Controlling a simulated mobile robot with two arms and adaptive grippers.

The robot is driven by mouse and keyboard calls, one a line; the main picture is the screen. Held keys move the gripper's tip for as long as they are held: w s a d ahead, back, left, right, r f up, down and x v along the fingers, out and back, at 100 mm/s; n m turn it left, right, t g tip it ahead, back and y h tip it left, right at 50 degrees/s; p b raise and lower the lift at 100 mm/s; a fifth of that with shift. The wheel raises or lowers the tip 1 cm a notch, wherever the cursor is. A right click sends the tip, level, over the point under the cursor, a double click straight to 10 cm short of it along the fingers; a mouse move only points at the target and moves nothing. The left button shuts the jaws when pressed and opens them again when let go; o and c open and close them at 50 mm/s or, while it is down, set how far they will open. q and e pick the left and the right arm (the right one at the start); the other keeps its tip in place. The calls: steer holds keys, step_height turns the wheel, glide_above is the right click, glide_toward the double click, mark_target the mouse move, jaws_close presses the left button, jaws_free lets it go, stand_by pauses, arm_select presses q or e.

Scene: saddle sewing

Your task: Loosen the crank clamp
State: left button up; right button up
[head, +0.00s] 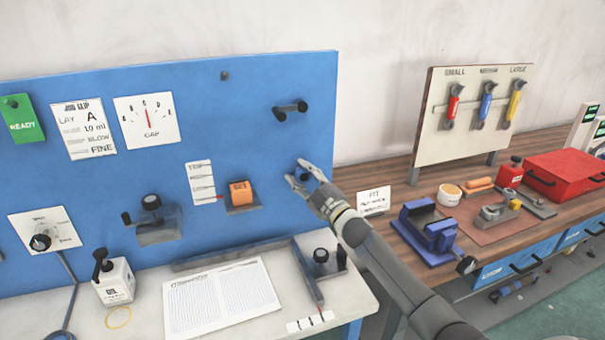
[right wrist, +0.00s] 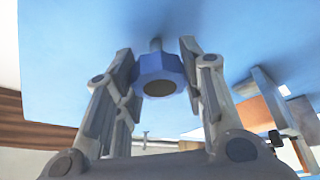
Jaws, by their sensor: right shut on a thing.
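My right gripper (head: 303,177) reaches the lower right of the blue upright board (head: 240,130). In the right wrist view, its two fingers (right wrist: 158,70) are shut on a blue hexagonal knob (right wrist: 158,82) with a dark round end, one finger at each side. A short grey shaft runs from the knob to the blue panel. A dark double-ended crank handle (head: 290,110) sits on the board above the gripper. A dark knob on a grey bracket (head: 155,222) is further left. I cannot tell which part is named the crank clamp. My left gripper is not in view.
An orange block (head: 240,192) sits on a small shelf left of the gripper. The wooden bench (head: 405,190) at right holds a blue vise (head: 428,234) and a red box (head: 565,174).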

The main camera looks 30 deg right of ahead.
steer(key=n+g+p, duration=0.1)
steer(key=n, duration=0.1)
steer(key=n+y+p, duration=0.1)
steer(key=n, duration=0.2)
steer(key=shift+g, duration=0.4)
steer(key=shift+n+g+p, duration=0.5)
steer(key=shift+n+p, duration=0.7)
steer(key=shift+n, duration=0.4)
steer(key=shift+f, duration=0.15)
steer(key=o, duration=1)
steer(key=s, duration=0.4)
steer(key=s+d, duration=0.1)
steer(key=s, duration=0.6)
steer(key=shift+s+d, duration=0.4)
